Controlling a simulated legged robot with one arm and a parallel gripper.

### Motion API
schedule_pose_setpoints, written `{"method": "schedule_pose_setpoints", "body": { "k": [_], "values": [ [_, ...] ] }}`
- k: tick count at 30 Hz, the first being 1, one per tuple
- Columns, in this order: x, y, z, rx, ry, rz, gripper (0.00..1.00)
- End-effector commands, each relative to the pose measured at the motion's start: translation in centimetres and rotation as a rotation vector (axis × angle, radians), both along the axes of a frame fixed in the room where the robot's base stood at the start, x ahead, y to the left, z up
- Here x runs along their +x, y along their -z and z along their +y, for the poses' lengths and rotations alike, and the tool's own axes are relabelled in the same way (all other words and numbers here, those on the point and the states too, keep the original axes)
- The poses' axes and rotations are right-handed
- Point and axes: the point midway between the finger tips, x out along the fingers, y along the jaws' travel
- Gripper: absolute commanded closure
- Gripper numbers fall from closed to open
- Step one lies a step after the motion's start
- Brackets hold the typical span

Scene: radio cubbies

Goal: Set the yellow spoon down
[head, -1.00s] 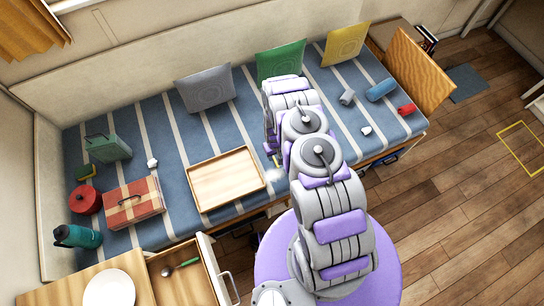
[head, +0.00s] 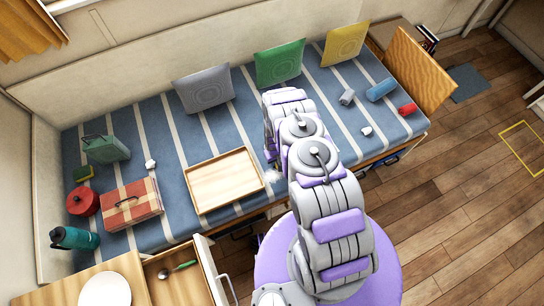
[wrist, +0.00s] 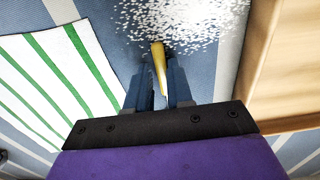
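The yellow spoon (wrist: 158,62) shows in the wrist view between the two dark fingers of my gripper (wrist: 160,82), which look shut on it. One end points toward a patch of white grains (wrist: 185,20) on the blue striped bed cover. Whether the spoon touches the grains or the cover I cannot tell. In the head view my arm hides most of the gripper and the spoon, and the white grains (head: 274,176) show just beside the arm.
A wooden tray (head: 190,182) lies left of my arm; its edge (wrist: 275,75) is close on the right in the wrist view. A green-striped white cloth (wrist: 55,85) lies on the other side. A red plaid case (head: 132,204) and an open drawer (head: 207,262) are farther left.

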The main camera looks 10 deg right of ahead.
Motion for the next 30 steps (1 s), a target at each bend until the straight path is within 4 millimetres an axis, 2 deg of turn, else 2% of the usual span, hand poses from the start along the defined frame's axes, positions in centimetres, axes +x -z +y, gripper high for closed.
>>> {"method": "schedule_pose_setpoints", "body": {
  "k": [1,6,20,26,30],
  "values": [
    [0.0,0.0,0.0,0.0,-0.001,0.0,0.84],
    [0.0,0.0,0.0,0.0,-0.001,0.0,1.0],
    [0.0,-0.2,0.0,0.0,0.0,0.0,1.0],
    [0.1,-1.6,0.0,0.0,-0.001,-0.002,1.0],
    [0.2,-3.6,0.0,0.001,-0.001,-0.002,1.0]
  ]
}}
